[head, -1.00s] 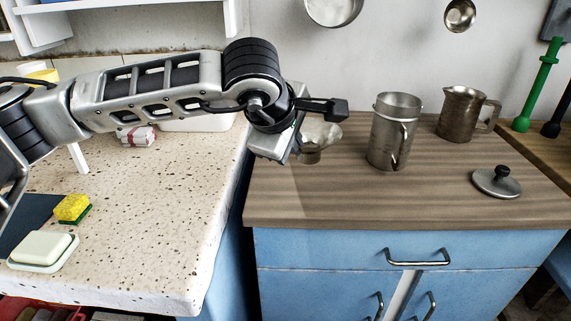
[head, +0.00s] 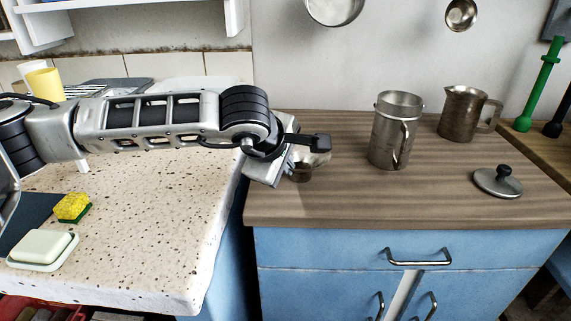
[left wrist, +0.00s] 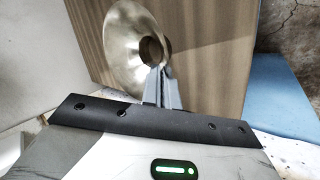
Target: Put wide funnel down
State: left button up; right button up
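The wide funnel (left wrist: 125,50) is a dull, brassy metal cone with a round opening. In the left wrist view it lies just beyond the fingertips of my left gripper (left wrist: 160,82), whose fingers are close together at its neck. In the head view my left gripper (head: 308,143) is over the left part of the wooden counter and hides much of the funnel (head: 304,173). The gripper is shut on the funnel, low over the wood. I cannot tell whether the funnel touches the counter. My right gripper is not in view.
The speckled stone top (head: 150,235) is to the left.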

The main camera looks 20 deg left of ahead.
pick_arm(q)
jog(key=o, duration=0.3)
jog(key=shift+o, duration=0.2)
jog(key=shift+r, duration=0.15)
jog(key=shift+s+r, duration=0.25)
jog(key=shift+r, duration=0.05)
jog(key=v, duration=1.1)
jog(key=shift+p, duration=0.45)
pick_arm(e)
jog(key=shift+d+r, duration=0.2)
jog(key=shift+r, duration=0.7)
pick_arm(q)
jog(key=shift+r, duration=0.1)
